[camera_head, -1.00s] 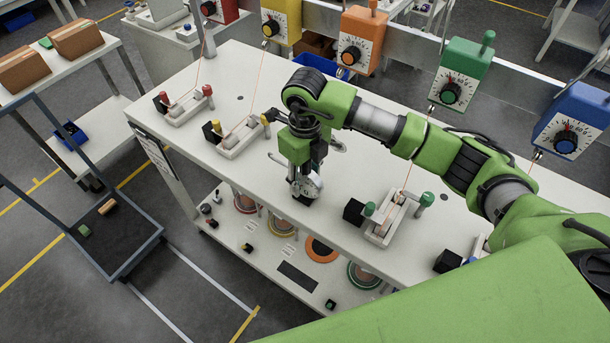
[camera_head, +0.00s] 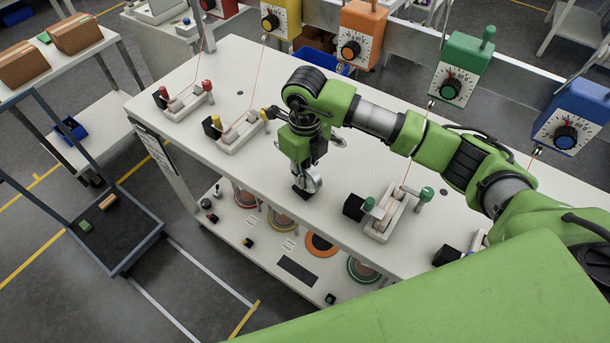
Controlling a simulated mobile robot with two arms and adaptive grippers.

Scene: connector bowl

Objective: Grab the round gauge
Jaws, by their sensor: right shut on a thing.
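My right gripper (camera_head: 303,172) points down over the middle of the white worktable (camera_head: 335,205). It is shut on the round gauge (camera_head: 314,184), a small silver disc with a pale rim, seen tilted and nearly side-on just below the fingers. The gripper body hides part of the gauge. I cannot tell whether the gauge touches the table top. My left gripper is not in view.
Lever fixtures with red (camera_head: 185,101), yellow (camera_head: 238,132) and green (camera_head: 392,214) handles stand on the table, tied by thin cords to coloured dial boxes above. A lower shelf (camera_head: 262,250) holds reels and small parts. A trolley (camera_head: 115,235) stands at left.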

